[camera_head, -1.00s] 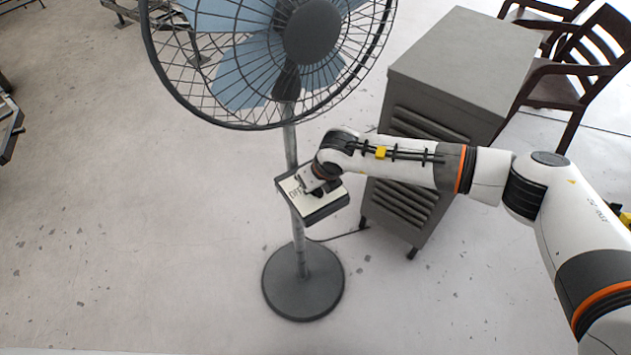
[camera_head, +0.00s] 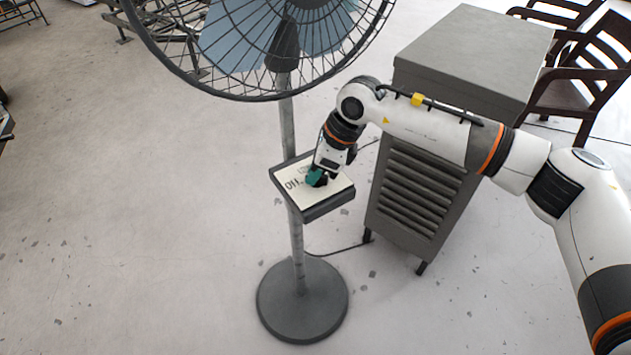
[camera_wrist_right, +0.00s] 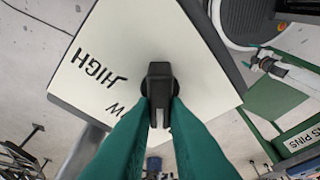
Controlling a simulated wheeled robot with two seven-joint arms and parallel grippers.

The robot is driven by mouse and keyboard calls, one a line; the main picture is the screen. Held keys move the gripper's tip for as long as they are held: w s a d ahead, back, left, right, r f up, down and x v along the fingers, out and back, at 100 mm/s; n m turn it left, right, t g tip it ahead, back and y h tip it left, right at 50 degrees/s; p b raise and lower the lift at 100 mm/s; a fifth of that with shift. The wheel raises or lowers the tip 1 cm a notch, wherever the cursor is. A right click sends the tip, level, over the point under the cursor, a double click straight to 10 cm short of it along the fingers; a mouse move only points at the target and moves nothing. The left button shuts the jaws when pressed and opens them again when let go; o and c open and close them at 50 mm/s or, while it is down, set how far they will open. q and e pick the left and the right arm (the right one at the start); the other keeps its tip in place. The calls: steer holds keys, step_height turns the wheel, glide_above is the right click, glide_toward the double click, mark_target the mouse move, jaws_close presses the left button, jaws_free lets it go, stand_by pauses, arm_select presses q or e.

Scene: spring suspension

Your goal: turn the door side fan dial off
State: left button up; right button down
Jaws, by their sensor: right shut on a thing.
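The standing fan (camera_head: 280,40) has a control box (camera_head: 312,205) on its pole, with a pale top plate that reads "Off" at its left in the head view. My right gripper (camera_head: 317,178) comes down onto this plate from above. In the right wrist view the black dial (camera_wrist_right: 159,82) sits on the plate, and the green fingers of my right gripper (camera_wrist_right: 160,112) are shut on its grip, one on each side. The words "HIGH" and part of "LOW" show left of the dial. The fingers hide part of the plate. My left gripper is not in view.
A grey louvred cabinet (camera_head: 425,150) stands right of the fan, close to my right arm. Dark wooden chairs (camera_head: 575,85) stand behind it. The fan's round base (camera_head: 302,300) rests on the floor, and the floor to the left is open.

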steer(key=shift+n+g+b, duration=0.5)
steer(key=shift+n+b, duration=0.6)
steer(key=shift+n, duration=0.1)
steer(key=c, duration=1.4)
jaws_free()
steer(key=shift+c, duration=0.2)
steer(key=shift+r, duration=0.1)
steer(key=b+v, duration=0.1)
steer(key=v, duration=0.6)
steer(key=shift+r, duration=0.2)
steer(key=shift+d, duration=0.1)
